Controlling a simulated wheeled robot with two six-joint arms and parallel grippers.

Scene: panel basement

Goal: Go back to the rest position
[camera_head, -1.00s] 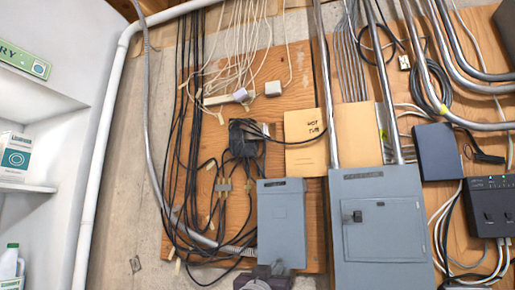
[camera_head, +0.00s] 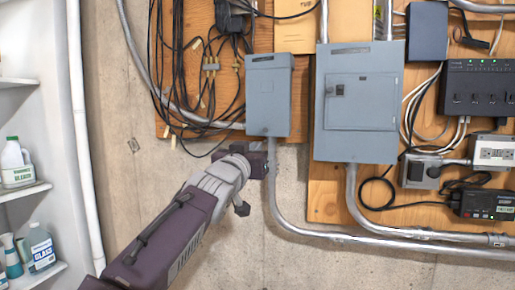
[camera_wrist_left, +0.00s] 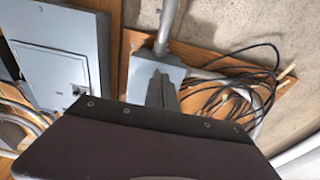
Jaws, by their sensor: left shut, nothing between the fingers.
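My left arm comes in from the bottom left of the head view. Its gripper (camera_head: 268,161) is in front of the wall, just below the smaller grey box (camera_head: 269,100) in the picture. In the left wrist view the dark fingers (camera_wrist_left: 162,92) are together and empty, with the smaller grey box (camera_wrist_left: 150,72) behind them. I cannot tell the exact gap to the wall. My right gripper is in neither view.
A larger grey electrical panel (camera_head: 357,105) and a metal conduit (camera_head: 390,241) are on the wall to the right. Black cables (camera_head: 180,80) hang left of the smaller box. Shelves with bottles (camera_head: 17,165) stand at the far left. Bare concrete (camera_head: 330,270) shows below.

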